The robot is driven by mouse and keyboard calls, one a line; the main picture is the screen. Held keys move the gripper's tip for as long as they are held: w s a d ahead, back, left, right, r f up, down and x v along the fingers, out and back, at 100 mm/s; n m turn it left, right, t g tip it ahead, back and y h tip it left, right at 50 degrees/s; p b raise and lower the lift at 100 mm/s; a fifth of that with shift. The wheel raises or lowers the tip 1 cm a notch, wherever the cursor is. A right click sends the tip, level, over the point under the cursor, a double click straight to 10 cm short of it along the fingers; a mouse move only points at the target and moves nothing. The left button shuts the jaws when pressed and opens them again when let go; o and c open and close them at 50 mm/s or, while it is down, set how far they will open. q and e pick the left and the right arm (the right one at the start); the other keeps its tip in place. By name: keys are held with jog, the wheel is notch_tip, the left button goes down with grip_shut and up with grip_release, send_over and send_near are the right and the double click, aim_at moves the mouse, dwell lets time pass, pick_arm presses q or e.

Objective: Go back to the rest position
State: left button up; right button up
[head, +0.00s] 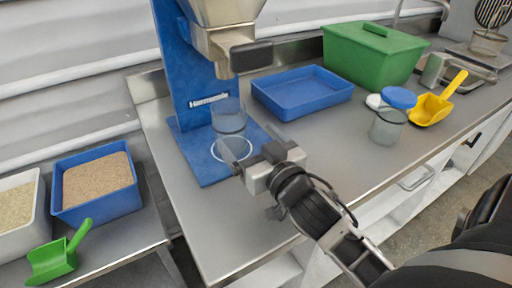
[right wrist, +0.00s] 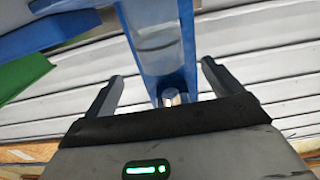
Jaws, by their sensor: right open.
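My right gripper (head: 246,135) is open and empty in the head view, over the front of the blue hopper stand's base (head: 196,158). A clear cup (head: 228,116) is just beyond its fingers, below the metal spout (head: 228,48), apart from them as far as I can tell. A white ring (head: 218,159) is marked on the base, partly behind a finger. In the right wrist view the open fingers (right wrist: 162,70) frame the blue post (right wrist: 185,60), with nothing between them. My left gripper is not in view.
A lower left table holds a blue bin (head: 65,205) of substrate and a green scoop (head: 55,258). The bench front is clear.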

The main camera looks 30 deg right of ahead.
jog(key=shift+s, duration=1)
